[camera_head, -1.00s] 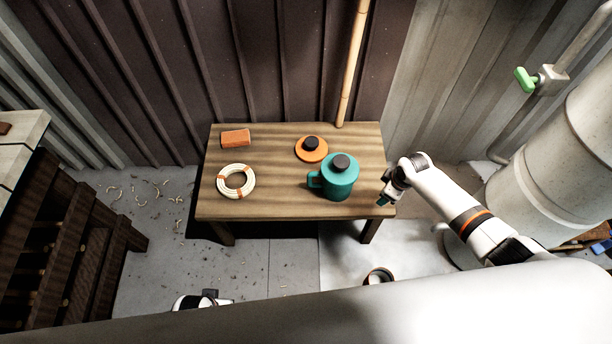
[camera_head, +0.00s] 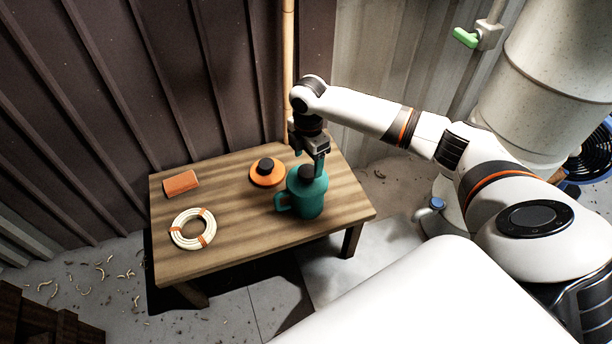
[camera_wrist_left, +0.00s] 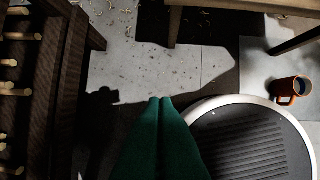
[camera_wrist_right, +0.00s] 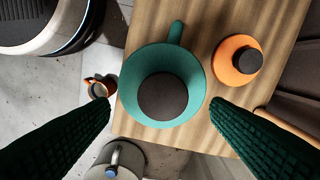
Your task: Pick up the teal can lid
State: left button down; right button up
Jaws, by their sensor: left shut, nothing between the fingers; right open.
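The teal can (camera_head: 309,198) stands upright on the wooden table, its handle to the left in the head view. Its teal lid (camera_wrist_right: 145,63) with a dark round knob (camera_wrist_right: 163,96) sits on top of it. My right gripper (camera_head: 309,163) is above the lid, pointing down. In the right wrist view its two dark green fingers (camera_wrist_right: 161,104) are open, one on each side of the knob and apart from it. My left gripper (camera_wrist_left: 161,99) is shut and empty over the floor, away from the table; it is out of the head view.
On the wooden table (camera_head: 235,235) lie an orange lid with a dark knob (camera_head: 267,173), an orange block (camera_head: 181,182) and a cream rattan coil (camera_head: 192,229). A bamboo pole (camera_head: 288,70) stands behind the table. An orange mug (camera_wrist_left: 288,90) is on the floor.

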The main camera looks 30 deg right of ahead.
aim_at(306, 172)
jog(key=shift+a+f, duration=0.15)
jog(key=shift+f, duration=0.2)
notch_tip(306, 172, down, 5)
jog(key=shift+w+a+r+b, duration=0.15)
jog(key=shift+r+b, duration=0.05)
jog(key=shift+b, duration=0.9)
jog(key=shift+f, duration=0.2)
pick_arm(q)
jog(key=w+d+r+t+h, duration=0.1)
jog(key=w+d+r+t, duration=0.2)
jog(key=w+t, duration=0.3)
jog(key=w, duration=0.3)
jog(key=shift+w+r+h, duration=0.15)
jog(key=shift+r+h, duration=0.15)
jog(key=shift+r, duration=0.05)
pick_arm(e)
jog(key=c, duration=1.1)
